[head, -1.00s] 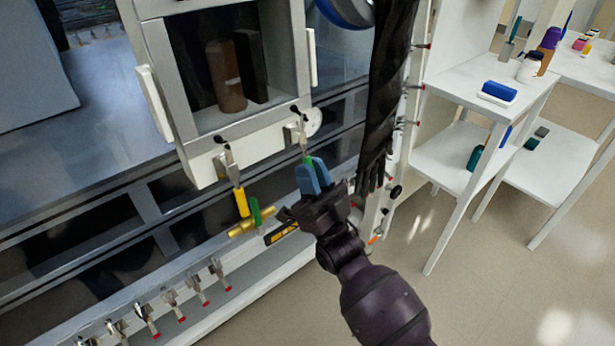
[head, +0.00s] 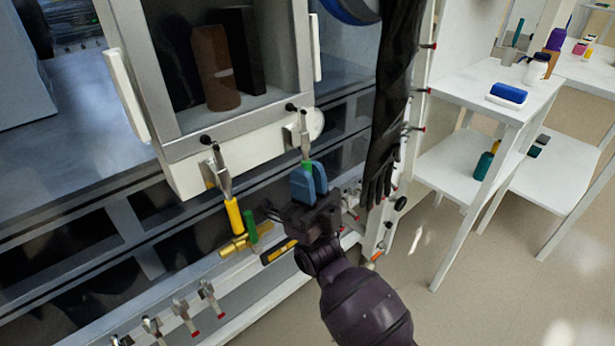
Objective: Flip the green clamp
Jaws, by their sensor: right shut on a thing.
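The green clamp (head: 304,142) is a metal toggle clamp at the lower right corner of the box door, with its green-tipped handle hanging down. My right gripper (head: 308,180) has its blue fingers shut on that handle; only a bit of green shows above the fingertips. A clamp with a yellow handle (head: 233,215) hangs at the lower left of the same door. My left gripper is not in view.
A brass valve (head: 235,244) with a green lever (head: 250,226) sits just left of my right gripper. A black glove (head: 385,130) hangs close on the right. Several red-tipped clamps (head: 181,312) line the lower rail. White shelves (head: 450,160) stand farther right.

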